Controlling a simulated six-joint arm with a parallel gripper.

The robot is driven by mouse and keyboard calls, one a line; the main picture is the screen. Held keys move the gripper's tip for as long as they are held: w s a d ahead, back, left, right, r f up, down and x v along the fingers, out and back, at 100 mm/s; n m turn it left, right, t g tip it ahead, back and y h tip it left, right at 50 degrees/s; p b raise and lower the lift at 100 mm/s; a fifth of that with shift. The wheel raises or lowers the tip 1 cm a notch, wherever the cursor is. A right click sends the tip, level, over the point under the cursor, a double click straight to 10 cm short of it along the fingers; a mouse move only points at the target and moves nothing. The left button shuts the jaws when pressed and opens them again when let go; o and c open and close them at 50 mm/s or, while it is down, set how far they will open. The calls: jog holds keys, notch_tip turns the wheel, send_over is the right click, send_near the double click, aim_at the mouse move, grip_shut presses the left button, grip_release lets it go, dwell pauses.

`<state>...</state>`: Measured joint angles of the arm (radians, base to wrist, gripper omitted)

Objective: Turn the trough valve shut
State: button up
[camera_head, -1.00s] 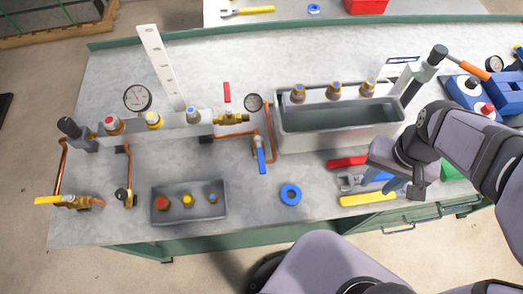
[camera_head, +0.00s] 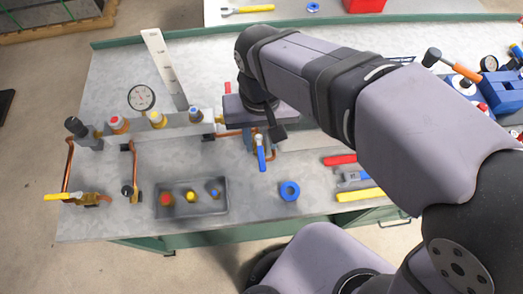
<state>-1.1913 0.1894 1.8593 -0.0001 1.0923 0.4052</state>
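The blue-handled valve (camera_head: 261,154) stands beside the left end of the trough, its handle pointing toward the bench's front edge. I cannot tell for certain that it is the trough valve. A red-handled valve is almost wholly hidden, with only a bit of its red handle (camera_head: 227,87) showing. My gripper (camera_head: 266,130) is over the pipework just behind the blue handle. Whether it touches anything and whether its fingers are open are not clear. The trough (camera_head: 305,139) is mostly hidden by my arm; a strip of its front shows.
A grey tray (camera_head: 192,208) with several coloured knobs and a blue ring (camera_head: 290,191) lie in front. A yellow-handled valve (camera_head: 88,198) is at far left. A pipe rack with a gauge (camera_head: 141,97) stands behind. Tools (camera_head: 350,178) lie at right. Bench between tray and ring is clear.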

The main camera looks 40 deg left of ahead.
aim_at(262, 159)
jog(key=shift+f+p, duration=0.55)
jog(key=shift+f, duration=3.05)
grip_shut()
